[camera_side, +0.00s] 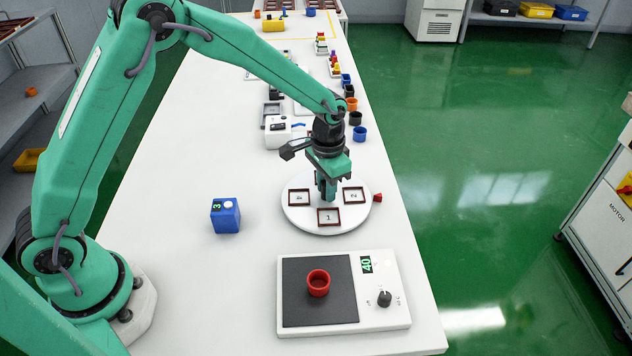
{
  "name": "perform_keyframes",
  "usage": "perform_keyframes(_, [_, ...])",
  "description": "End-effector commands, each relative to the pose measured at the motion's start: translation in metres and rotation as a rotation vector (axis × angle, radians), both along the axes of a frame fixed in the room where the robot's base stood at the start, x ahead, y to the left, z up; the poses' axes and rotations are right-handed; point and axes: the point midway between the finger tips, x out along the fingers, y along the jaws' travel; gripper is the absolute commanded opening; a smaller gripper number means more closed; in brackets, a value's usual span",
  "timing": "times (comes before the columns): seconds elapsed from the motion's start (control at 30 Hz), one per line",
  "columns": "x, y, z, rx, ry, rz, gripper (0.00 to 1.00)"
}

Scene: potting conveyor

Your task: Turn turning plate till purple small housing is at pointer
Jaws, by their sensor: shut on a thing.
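The turning plate (304,221) is a round white disc on the white table. Dark-framed squares sit on it: 4 at left, 1 at front and 2 at right; the far part is hidden behind my gripper. A small red pointer (377,197) sticks out at the plate's right edge, nearest to square 2. I cannot make out a purple small housing; the squares I see look empty. My gripper (327,197) points down at the plate's middle, shut on a part there that its fingers hide.
A scale (380,265) with a red ring-shaped cup (318,283) stands in front. A blue box (226,215) with a display stands at left. A white device (278,138) and several small cups stand behind.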

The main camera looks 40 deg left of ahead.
Motion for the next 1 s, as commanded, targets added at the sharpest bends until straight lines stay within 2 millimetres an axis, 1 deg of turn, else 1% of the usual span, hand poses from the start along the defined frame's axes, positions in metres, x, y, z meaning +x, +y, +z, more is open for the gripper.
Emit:
perform_keyframes(0.37, [0.0003, -0.0002, 0.0008, 0.000, -0.001, -0.099, 0.00])
perform_keyframes(1.0, [0.0004, -0.0003, 0.0011, 0.000, -0.002, -0.411, 0.00])
